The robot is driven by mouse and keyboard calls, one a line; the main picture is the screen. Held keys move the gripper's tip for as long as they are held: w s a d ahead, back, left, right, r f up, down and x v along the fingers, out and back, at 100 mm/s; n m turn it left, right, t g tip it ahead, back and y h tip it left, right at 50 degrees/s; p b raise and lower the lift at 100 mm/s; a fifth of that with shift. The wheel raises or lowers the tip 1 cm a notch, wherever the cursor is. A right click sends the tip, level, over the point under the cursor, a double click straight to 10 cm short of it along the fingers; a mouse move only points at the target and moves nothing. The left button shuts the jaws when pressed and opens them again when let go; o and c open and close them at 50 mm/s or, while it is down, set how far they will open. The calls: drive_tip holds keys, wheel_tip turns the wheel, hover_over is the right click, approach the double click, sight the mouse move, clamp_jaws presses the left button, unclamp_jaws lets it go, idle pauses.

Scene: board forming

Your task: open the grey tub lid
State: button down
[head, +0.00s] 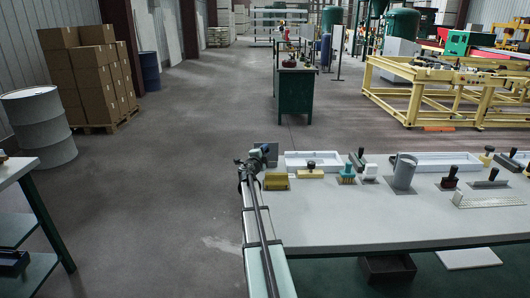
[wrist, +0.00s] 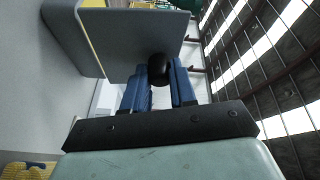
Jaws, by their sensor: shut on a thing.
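The grey lid (wrist: 125,45) stands raised at a steep angle in the wrist view. The tub (wrist: 66,30) is beside its lower edge, with a strip of yellow showing there. A round black knob (wrist: 159,66) sits on the lid's face. My gripper (wrist: 160,80) has its blue fingers shut around this knob. In the head view my gripper (head: 259,157) is at the far left corner of the bench, and the lid (head: 268,147) shows as a small upright grey plate there. My arm hides most of the tub in that view.
The bench (head: 350,220) carries a yellow block (head: 277,181), several handled tools, a grey cylinder (head: 404,172) and white trays (head: 312,159) along its back. The bench's front middle is clear. A second table (head: 15,172) stands at left, with open floor between.

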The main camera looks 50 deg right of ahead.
drive_tip(key=c, duration=0.9)
unclamp_jaws()
drive_tip(key=v, duration=1.3)
drive_tip(key=shift+s+a, duration=0.2)
drive_tip(key=shift+a, duration=0.15)
drive_tip(key=shift+r, duration=0.1)
